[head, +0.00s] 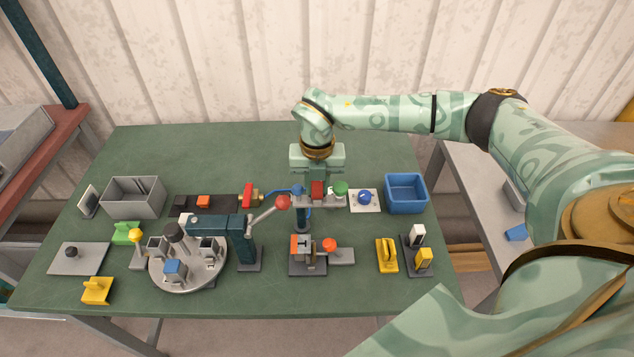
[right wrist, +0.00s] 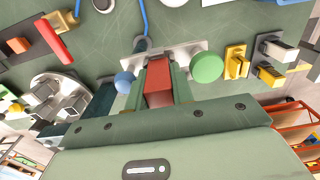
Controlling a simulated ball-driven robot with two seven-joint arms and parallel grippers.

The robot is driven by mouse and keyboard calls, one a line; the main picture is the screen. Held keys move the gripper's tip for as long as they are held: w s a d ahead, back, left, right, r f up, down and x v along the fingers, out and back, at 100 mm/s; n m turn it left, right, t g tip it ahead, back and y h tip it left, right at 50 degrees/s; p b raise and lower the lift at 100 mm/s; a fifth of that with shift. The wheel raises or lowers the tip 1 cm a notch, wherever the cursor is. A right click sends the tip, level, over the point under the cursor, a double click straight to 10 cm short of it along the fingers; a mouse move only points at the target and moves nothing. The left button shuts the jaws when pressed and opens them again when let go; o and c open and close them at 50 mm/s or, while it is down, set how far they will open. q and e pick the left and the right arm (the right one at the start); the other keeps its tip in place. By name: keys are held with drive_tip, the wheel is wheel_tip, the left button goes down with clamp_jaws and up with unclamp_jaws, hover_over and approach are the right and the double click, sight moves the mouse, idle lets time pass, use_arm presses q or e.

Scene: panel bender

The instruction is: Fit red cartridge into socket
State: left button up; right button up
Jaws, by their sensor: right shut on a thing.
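My right gripper (head: 317,172) hangs over the back middle of the table, pointing down. It is shut on the red cartridge (head: 318,188). In the right wrist view the cartridge (right wrist: 158,82) shows between the two fingers (right wrist: 160,85). A grey plate (right wrist: 188,52) on a dark post lies just beyond the cartridge, with a blue ball (right wrist: 124,82) on one side and a green knob (right wrist: 207,67) on the other. I cannot tell whether cartridge and plate touch. No socket opening is clear there. My left gripper is not in view.
A round grey turntable (head: 190,275) with several holders and a teal lever press (head: 240,235) stand at front left. A grey bin (head: 133,198) is at left, a blue bin (head: 405,192) at right. An orange-topped fixture (head: 308,263) stands in front. The back of the table is clear.

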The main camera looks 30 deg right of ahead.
drive_tip(key=shift+f, duration=0.2)
drive_tip(key=o, duration=1)
drive_tip(key=shift+s, duration=0.1)
drive_tip(key=shift+c, duration=0.2)
drive_tip(key=shift+r+p, duration=0.5)
drive_tip(key=shift+r, duration=0.1)
drive_tip(key=shift+o, duration=0.5)
wheel_tip(320, 180, up, 4)
drive_tip(key=p, duration=0.3)
drive_tip(key=shift+a+r+p, duration=0.15)
drive_tip(key=shift+p, duration=0.2)
wheel_tip(320, 180, up, 2)
drive_tip(key=shift+r+p, duration=0.1)
drive_tip(key=shift+p, duration=1)
drive_tip(key=shift+r+p, duration=0.7)
drive_tip(key=shift+r, duration=0.1)
drive_tip(key=shift+f, duration=0.1)
